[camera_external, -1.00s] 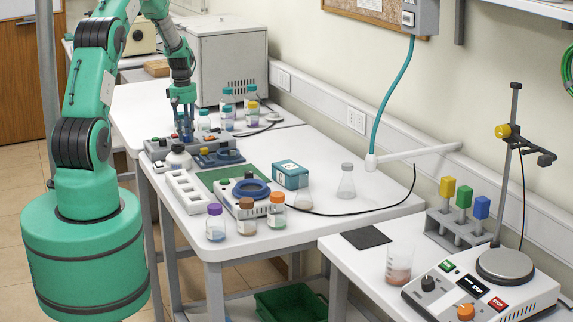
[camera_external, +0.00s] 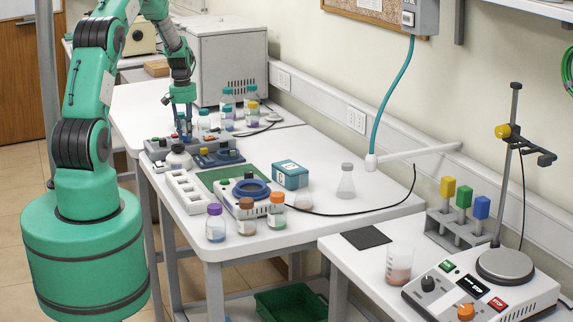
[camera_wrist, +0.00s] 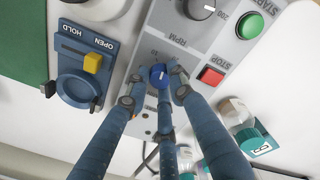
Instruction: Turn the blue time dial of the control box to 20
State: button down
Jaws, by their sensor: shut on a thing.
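The grey control box (camera_external: 155,152) stands on the white table below my gripper (camera_external: 185,138) in the external view. In the wrist view its panel (camera_wrist: 150,45) shows a black RPM knob, a green START button and a red STOP button. The small blue time dial (camera_wrist: 158,73) has a white pointer line on its top. My three-fingered gripper (camera_wrist: 158,88) is shut on the dial, with fingertips on its sides and near edge. The fingers hide much of the dial's scale, so I cannot read its setting.
A blue device with a yellow slider and OPEN/HOLD lettering (camera_wrist: 85,68) sits close to the left of the box. Bottles with teal caps (camera_wrist: 240,120) stand to the right.

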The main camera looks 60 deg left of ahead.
jog(key=m, duration=0.6)
dwell(0.4)
jog(key=c, duration=1.5)
grip_release()
jog(key=shift+r, duration=0.1)
jog(key=r, duration=1.1)
jog(key=shift+s+a+r, duration=0.15)
jog(key=shift+a+r, duration=0.05)
jog(key=shift+r, duration=0.15)
